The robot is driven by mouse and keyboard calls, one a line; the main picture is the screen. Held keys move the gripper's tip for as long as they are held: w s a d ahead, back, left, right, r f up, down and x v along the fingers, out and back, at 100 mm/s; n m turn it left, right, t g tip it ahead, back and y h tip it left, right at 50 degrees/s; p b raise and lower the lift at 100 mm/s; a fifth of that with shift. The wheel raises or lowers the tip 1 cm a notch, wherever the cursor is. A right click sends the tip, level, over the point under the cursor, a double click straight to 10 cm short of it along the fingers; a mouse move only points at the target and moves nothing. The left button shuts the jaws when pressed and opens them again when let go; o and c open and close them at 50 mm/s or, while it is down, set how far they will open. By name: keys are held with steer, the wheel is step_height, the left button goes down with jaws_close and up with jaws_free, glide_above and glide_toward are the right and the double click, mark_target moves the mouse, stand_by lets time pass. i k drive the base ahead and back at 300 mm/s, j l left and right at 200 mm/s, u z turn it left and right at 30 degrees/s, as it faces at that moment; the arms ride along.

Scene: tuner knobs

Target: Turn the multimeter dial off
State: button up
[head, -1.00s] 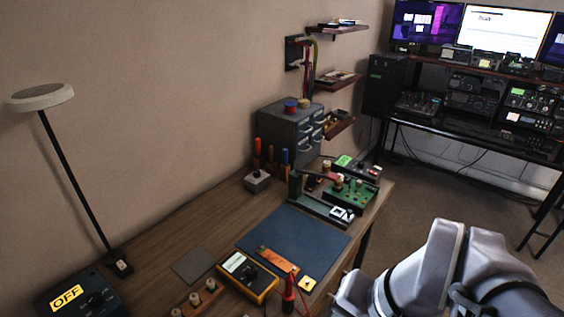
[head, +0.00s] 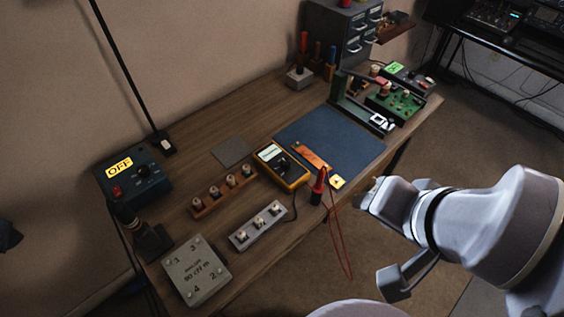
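The yellow multimeter (head: 281,166) lies on the wooden workbench, with a pale display on its upper left part and a dark dial (head: 284,162) on its face. The dial's setting is too small to read. A red probe (head: 318,187) with a red lead stands just right of it, and the lead hangs over the bench's front edge. My arm comes in from the right. My gripper (head: 372,193) is off the bench's front edge, to the right of the multimeter and apart from it. Its fingers are too small and turned away to tell whether they are open.
A blue mat (head: 330,140) with an orange strip lies behind the multimeter. A dark box marked OFF (head: 135,175) stands at left. A wooden knob rack (head: 222,192), a grey knob strip (head: 258,226) and a numbered grey plate (head: 196,271) lie nearer. Green circuit boards (head: 395,103) sit at the far right.

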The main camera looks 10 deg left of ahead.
mark_target(284, 163)
steer(key=i+l+u, duration=0.7)
steer(key=l, duration=0.2)
